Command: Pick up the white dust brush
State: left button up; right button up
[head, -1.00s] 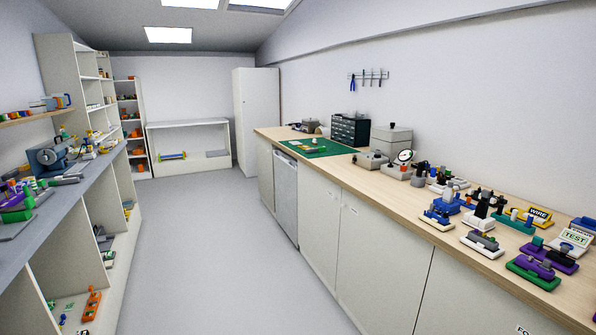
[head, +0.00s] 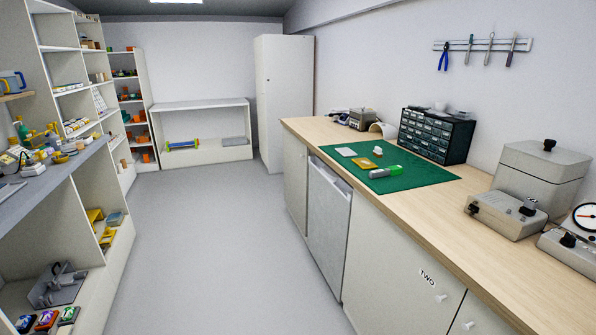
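I cannot make out a white dust brush for certain. On the green mat (head: 420,176) on the right-hand bench lies a small white piece (head: 377,151), too small to identify. Neither of my grippers is in view.
The wooden bench (head: 450,240) runs along the right wall, with a dark drawer cabinet (head: 436,136) behind the mat and grey instruments (head: 506,213) nearer me. A cream cup-like item (head: 383,130) is behind the mat. The floor (head: 215,240) is clear between bench and left shelves.

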aim_at(377, 151)
jog(key=i, duration=1.85)
